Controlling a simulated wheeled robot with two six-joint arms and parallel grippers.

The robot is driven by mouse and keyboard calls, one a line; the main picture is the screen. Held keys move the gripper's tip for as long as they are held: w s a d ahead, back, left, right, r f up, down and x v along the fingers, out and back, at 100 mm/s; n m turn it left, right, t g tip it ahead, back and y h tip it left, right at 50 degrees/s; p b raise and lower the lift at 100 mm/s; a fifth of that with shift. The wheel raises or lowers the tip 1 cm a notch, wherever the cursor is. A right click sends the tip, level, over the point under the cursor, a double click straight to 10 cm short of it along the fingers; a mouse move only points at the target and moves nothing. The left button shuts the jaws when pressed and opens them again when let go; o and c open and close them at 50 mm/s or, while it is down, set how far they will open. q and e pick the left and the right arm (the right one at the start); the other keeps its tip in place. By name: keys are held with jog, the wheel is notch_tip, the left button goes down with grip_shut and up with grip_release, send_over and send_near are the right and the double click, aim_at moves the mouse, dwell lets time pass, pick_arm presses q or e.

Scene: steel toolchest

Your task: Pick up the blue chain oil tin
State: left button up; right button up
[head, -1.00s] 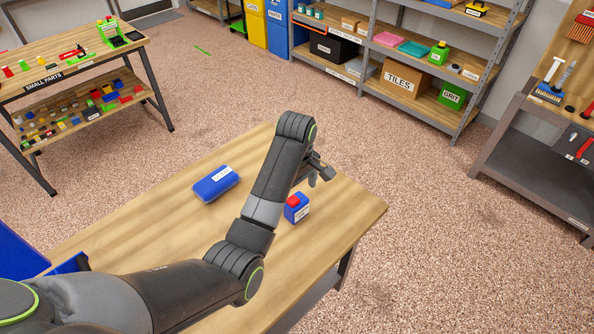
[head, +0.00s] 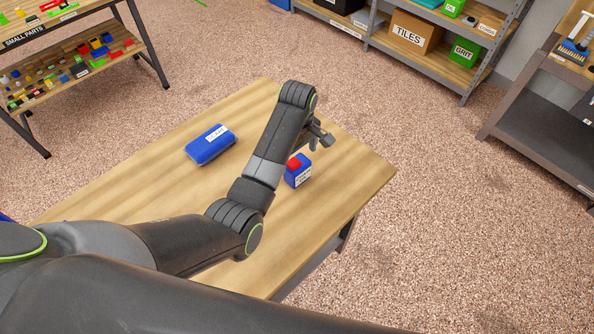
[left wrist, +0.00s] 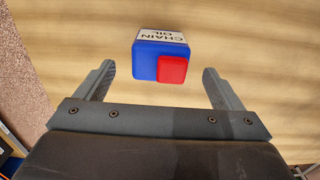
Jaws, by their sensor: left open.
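The chain oil tin (head: 299,172) is a small blue box with a red cap and a white label, standing on the wooden table (head: 340,200) near its right end. In the left wrist view the tin (left wrist: 148,58) shows its CHAIN OIL label and red cap, ahead of and between the two fingers. My left gripper (head: 318,138) is beside and above the tin in the head view. In the left wrist view the left gripper (left wrist: 160,82) is open and empty, with the tin apart from both fingers. My right gripper does not show.
A blue labelled case (head: 210,146) lies on the same table, left of my left arm. The table around the tin is otherwise clear. A small parts bench (head: 70,40) stands at the upper left, and shelving (head: 455,75) with a TILES box (head: 415,33) at the back.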

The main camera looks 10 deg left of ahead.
aim_at(297, 160)
pick_arm(q)
jog(key=shift+s+f, duration=0.1)
jog(key=shift+f, duration=0.9)
jog(key=shift+f+p, duration=0.3)
jog(key=shift+f, duration=0.6)
notch_tip(297, 160, down, 3)
jog(key=shift+a+f, duration=0.1)
jog(key=shift+f, duration=0.35)
jog(key=c, duration=1.2)
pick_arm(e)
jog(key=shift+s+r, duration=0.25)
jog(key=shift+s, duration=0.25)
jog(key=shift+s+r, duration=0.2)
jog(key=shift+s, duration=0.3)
pick_arm(q)
jog(key=shift+o, duration=0.2)
jog(key=shift+r, duration=0.1)
